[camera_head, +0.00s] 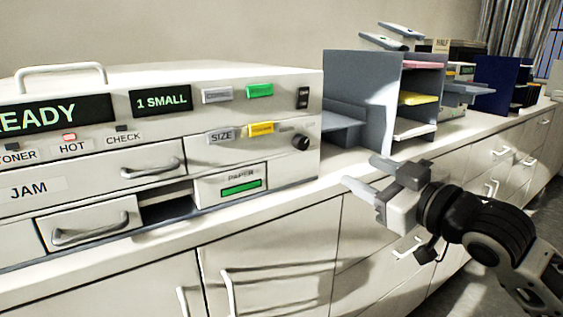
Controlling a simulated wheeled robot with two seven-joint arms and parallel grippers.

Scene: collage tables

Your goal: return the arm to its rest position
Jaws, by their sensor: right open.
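My right gripper (362,174) is open and empty, in front of the counter's front edge. Its arm (490,232) comes in from the lower right. The fingers point left, toward the white copier (250,150), and are apart from it. My left gripper is not in view.
The copier's displays read "READY" and "1 SMALL", and its "HOT" lamp is red. A grey sorter (366,95) with coloured paper stands right of it on the counter (330,178). White cabinets (265,260) with handles lie below. Dark blue holders (500,85) stand farther back. Floor shows at right.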

